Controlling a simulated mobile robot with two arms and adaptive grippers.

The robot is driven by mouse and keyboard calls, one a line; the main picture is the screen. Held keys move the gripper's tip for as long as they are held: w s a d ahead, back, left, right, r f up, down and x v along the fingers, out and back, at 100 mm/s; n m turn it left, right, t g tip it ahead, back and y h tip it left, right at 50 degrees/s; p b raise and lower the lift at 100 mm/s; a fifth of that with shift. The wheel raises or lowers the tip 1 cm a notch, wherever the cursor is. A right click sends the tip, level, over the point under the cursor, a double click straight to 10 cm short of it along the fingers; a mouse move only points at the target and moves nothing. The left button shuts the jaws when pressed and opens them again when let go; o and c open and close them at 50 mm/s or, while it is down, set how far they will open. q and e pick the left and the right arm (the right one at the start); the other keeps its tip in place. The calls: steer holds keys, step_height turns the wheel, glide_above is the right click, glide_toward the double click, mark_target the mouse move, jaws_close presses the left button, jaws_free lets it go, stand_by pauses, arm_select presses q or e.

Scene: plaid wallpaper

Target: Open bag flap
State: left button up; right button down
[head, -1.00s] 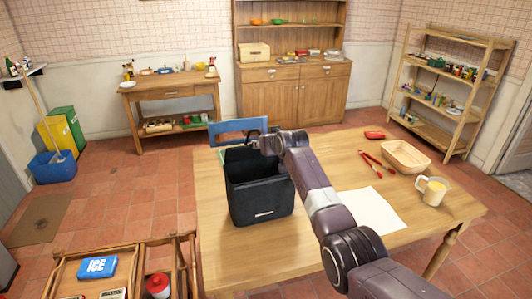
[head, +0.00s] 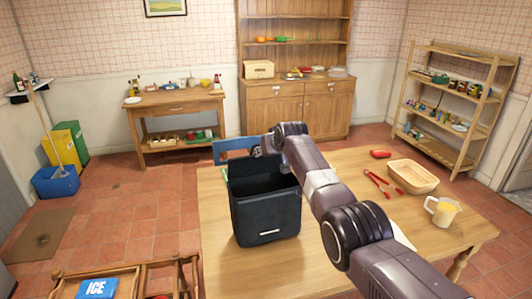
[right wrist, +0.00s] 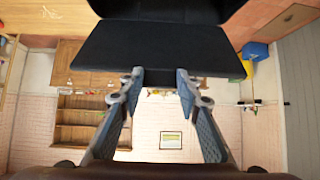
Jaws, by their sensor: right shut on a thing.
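The black bag (head: 265,215) stands upright on the wooden table, in front of my right arm's wrist in the head view. Its flap (head: 252,170) stands up at the back edge of the bag. My right gripper is mostly hidden behind the flap and wrist in the head view. In the right wrist view, which is upside down, my right gripper (right wrist: 158,76) is shut on the edge of the black flap (right wrist: 150,48). The bag's inside is dark and hard to make out. My left gripper is not in view.
The table's front left is clear.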

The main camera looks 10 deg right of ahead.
steer(key=shift+w+a+r, duration=0.1)
steer(key=shift+w+r, duration=0.25)
stand_by(0.5)
steer(key=c, duration=1.7)
jaws_free()
steer(key=shift+o, duration=1.3)
steer(key=shift+s, duration=0.1)
steer(key=shift+o, duration=0.2)
steer(key=shift+s+f, duration=0.1)
steer(key=shift+f, duration=0.15)
steer(key=a+v, duration=0.1)
steer(key=v, duration=1.1)
steer(key=shift+d, duration=0.5)
